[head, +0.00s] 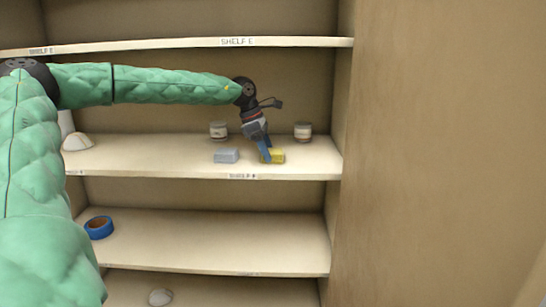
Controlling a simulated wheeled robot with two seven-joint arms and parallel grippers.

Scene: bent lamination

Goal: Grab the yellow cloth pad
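The yellow cloth pad (277,155) lies on the middle shelf near its front edge, right of a grey block. My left gripper (266,157) reaches down to it from above. Its blue fingers overlap the left part of the pad in the head view. Whether the fingers touch or hold the pad is too small to tell. My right gripper is not in view.
The grey block (226,156) sits close left of my gripper. Two jars stand behind, one left (218,131) and one right (303,132). A white dome-shaped item (77,142) is at the shelf's left. A blue tape roll (99,228) lies on the shelf below.

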